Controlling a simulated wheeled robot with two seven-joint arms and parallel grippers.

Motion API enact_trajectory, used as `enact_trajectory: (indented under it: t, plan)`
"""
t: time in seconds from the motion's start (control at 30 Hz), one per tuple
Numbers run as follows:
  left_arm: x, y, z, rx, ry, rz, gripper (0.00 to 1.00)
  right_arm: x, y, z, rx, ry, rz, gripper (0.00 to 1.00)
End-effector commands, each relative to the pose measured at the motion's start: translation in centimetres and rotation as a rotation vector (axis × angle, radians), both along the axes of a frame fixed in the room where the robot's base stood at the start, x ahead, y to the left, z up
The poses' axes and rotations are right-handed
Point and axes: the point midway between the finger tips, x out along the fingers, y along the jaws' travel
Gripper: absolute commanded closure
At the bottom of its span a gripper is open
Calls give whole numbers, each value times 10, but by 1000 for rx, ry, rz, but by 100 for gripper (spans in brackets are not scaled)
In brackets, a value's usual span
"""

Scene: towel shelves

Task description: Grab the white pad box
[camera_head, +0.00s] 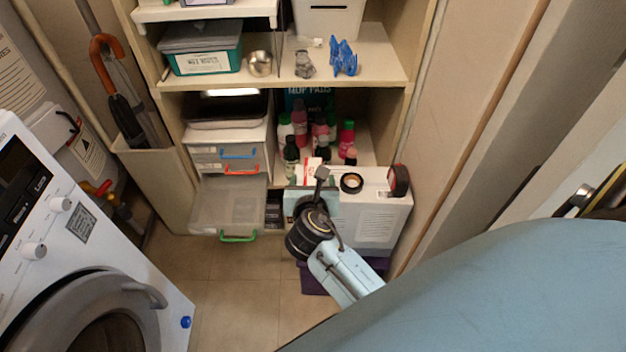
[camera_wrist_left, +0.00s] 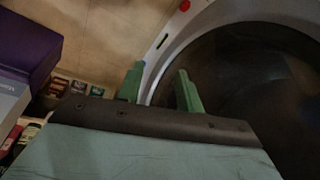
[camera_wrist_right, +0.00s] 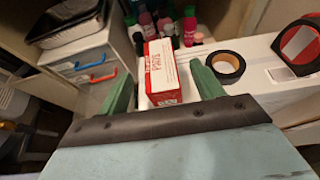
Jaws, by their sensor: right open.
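A small white box with red sides and print (camera_wrist_right: 163,72) stands on the white surface in the right wrist view. It also shows small in the head view (camera_head: 311,167), partly hidden by my right gripper (camera_head: 311,182). In the right wrist view my right gripper (camera_wrist_right: 162,72) is open, with one green finger on each side of the box. I cannot tell whether a finger touches it. My left gripper (camera_wrist_left: 158,72) is open and empty in the left wrist view, in front of the washing machine door (camera_wrist_left: 240,70). It is not visible in the head view.
Several bottles (camera_head: 347,137) stand behind. Drawers, one pulled out (camera_head: 225,205), are at left. A washing machine (camera_head: 75,230) stands left. Floor between is clear.

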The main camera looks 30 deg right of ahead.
Motion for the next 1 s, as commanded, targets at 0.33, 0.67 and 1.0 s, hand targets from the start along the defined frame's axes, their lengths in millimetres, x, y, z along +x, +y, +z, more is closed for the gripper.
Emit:
enact_trajectory:
  t: [0.33, 0.67, 1.0]
  plan:
    - [4, -14, 29, -22, -23, -1, 64, 17, -11, -11, 1, -2, -1, 34]
    - [2, -27, 68, -46, -42, 1, 64, 38, -26, -20, 1, -1, -2, 34]
    - [1, -28, 74, -49, -43, 1, 64, 41, -27, -20, 1, -1, 0, 34]
